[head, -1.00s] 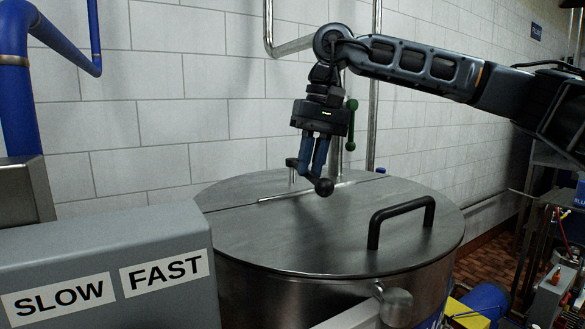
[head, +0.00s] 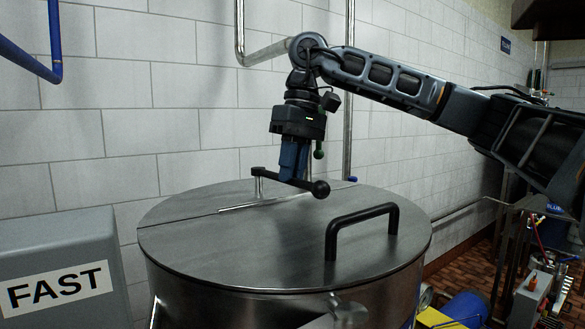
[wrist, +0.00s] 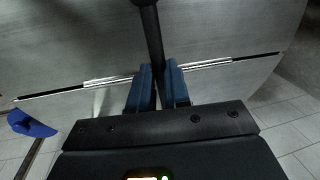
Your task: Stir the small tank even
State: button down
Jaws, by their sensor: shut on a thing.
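The small tank (head: 270,225) is a round steel vessel with a flat metal lid, in the middle of the head view. A dark crank arm (head: 272,176) lies just above the lid, with a black ball knob (head: 320,189) at its right end and a thin upright post (head: 258,187) under its left end. My gripper (head: 292,179) points down and is shut on the crank arm between post and knob. In the wrist view the blue fingers (wrist: 158,78) close around the dark bar (wrist: 151,38). The tank's contents are hidden under the lid.
A black lid handle (head: 362,226) stands up at the lid's right front. A grey box labelled FAST (head: 60,250) stands at the left front. A tiled wall and a vertical steel pipe are behind the tank. Cluttered equipment (head: 530,270) stands at the right.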

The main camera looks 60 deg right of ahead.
jog(key=shift+d, duration=0.15)
jog(key=c, duration=1.1)
grip_release()
notch_tip(320, 180, up, 8)
jog(key=d, duration=0.1)
jog(key=shift+s+d+f, duration=0.15)
jog(key=shift+s+d, duration=0.05)
jog(key=shift+s, duration=0.1)
